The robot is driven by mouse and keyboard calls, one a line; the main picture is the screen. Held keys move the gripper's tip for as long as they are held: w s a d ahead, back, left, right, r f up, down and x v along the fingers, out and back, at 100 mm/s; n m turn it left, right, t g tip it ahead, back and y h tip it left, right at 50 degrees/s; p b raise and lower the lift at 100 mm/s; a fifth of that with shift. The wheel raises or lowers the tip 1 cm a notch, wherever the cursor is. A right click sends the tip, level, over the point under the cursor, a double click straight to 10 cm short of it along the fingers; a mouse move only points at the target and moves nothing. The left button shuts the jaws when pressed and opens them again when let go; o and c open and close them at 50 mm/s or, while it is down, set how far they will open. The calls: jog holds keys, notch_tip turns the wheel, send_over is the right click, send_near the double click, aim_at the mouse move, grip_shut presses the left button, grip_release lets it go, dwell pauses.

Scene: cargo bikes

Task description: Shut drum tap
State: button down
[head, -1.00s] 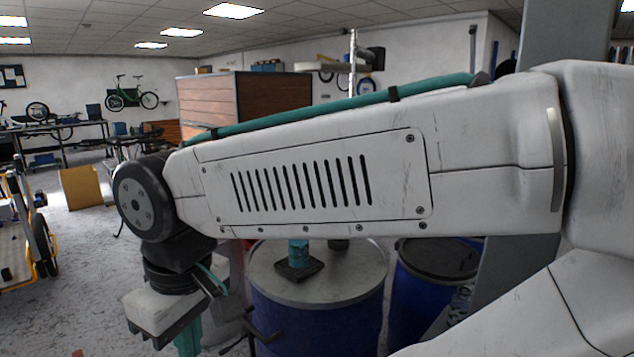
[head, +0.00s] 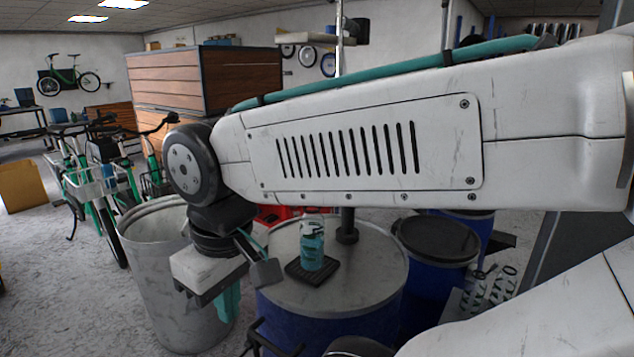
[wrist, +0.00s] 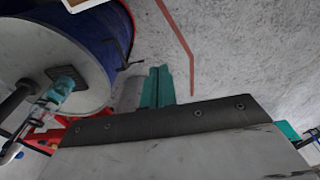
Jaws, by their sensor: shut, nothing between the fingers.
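A blue drum (head: 325,330) with a grey lid (head: 360,280) stands upright below my arm. In the wrist view the drum (wrist: 95,35) appears at the upper left. A black bent part (head: 268,338) shows at the drum's lower front and may be its tap or a handle; I cannot tell its setting. A small dark fitting (wrist: 131,63) shows at the drum's side in the wrist view. My gripper (head: 228,302) points down, left of the drum and apart from it. Its teal fingers (wrist: 157,88) are together and empty.
A metal bin (head: 160,265) stands close left of my gripper. A black-lidded blue drum (head: 435,245) is at the right. Bikes (head: 95,180) stand farther left.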

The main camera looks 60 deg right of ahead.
jog(key=w+d+f+m+t+y, duration=0.2)
jog(key=d+m+y, duration=0.1)
jog(key=d+m, duration=0.6)
jog(key=w+d+f+m+t+y, duration=0.1)
jog(key=w+d+f+m+y, duration=0.15)
jog(key=d+m, duration=0.65)
jog(key=s+d+r+m+t+h, duration=0.1)
jog(key=d+m+t+h, duration=0.2)
jog(key=d+m, duration=0.6)
jog(key=s+d+r+m+t+h, duration=0.1)
jog(key=d+m+t+h, duration=0.3)
jog(key=d+m, duration=0.6)
jog(key=d+t, duration=0.2)
jog(key=d, duration=0.4)
jog(key=shift+d+r+t, duration=0.25)
jog(key=shift+r+t, duration=0.15)
jog(key=shift+w, duration=0.1)
jog(key=a+x, duration=0.1)
jog(key=x, duration=0.9)
jog(key=shift+d+r, duration=0.25)
jog(key=shift+r, duration=0.8)
jog(key=shift+d+r, duration=0.25)
jog(key=shift+r, duration=0.8)
